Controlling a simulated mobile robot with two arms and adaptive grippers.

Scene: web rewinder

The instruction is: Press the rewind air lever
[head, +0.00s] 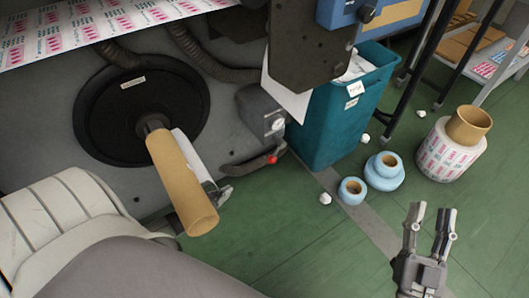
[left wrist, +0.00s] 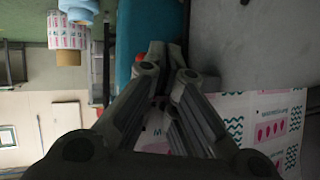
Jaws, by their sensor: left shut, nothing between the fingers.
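The rewind air lever (head: 250,164) is a dark handle with a red end (head: 272,159), low on the grey machine face under a small grey box with a round gauge. My left gripper (head: 222,193) is shut and empty, just left of and below the lever, partly hidden behind the cardboard core. I cannot tell whether it touches the lever. In the left wrist view the shut fingers (left wrist: 166,54) point toward the teal bin, and a small red part (left wrist: 138,66) shows beside the left finger. My right gripper (head: 431,214) is open and empty above the floor at right.
The brown cardboard core (head: 182,185) sticks out on its spindle beside my left gripper. A teal bin (head: 335,115) stands right of the lever. Blue rolls (head: 384,172) and a printed roll (head: 450,150) stand on the green floor. Paper scraps lie around.

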